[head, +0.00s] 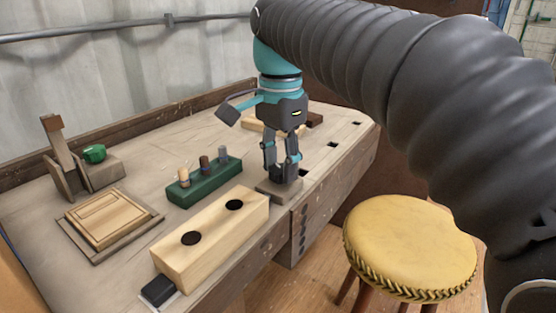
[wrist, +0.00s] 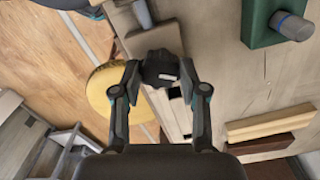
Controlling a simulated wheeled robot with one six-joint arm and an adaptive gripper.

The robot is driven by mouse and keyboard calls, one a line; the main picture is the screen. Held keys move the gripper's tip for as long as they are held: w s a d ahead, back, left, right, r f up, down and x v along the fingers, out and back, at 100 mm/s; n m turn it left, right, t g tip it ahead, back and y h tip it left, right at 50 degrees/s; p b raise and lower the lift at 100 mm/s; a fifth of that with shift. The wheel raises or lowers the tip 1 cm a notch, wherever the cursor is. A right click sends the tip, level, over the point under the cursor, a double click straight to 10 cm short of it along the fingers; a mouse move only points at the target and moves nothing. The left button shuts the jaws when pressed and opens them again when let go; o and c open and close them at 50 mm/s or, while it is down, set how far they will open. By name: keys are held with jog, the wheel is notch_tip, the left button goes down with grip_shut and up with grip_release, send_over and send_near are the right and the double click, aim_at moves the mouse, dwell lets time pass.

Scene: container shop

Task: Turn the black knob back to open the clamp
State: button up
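The black knob (wrist: 160,68) shows in the wrist view between my two fingers, with a small white mark on its face. It sits on the clamp, whose grey-brown block (head: 272,190) lies at the bench's front edge in the head view. My gripper (head: 281,168) points down over the clamp. In the wrist view my gripper (wrist: 161,76) has one fingertip on each side of the knob, and both appear to touch it. In the head view the fingers partly hide the knob, and the clamp's jaw opening cannot be made out.
A light wooden block (head: 213,238) with two black-topped holes lies left of the clamp. Behind it stands a green holder (head: 205,182) with several pegs. A framed wooden panel (head: 108,217) lies further left. A yellow stool (head: 410,245) stands in front of the bench.

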jog(key=c, duration=0.4)
jog(key=shift+c, duration=0.2)
jog(key=shift+r+n+p, duration=0.1)
jog(key=shift+n+p, duration=0.2)
jog(key=n+p, duration=0.2)
jog(key=n, duration=0.1)
jog(key=shift+r+n, duration=0.1)
jog(key=shift+n, duration=0.2)
jog(key=n+p, duration=0.2)
jog(key=n, duration=0.4)
jog(key=shift+n, duration=0.3)
jog(key=n, duration=0.6)
jog(key=shift+f, duration=0.2)
jog(key=n, duration=0.6)
jog(key=shift+n, duration=0.3)
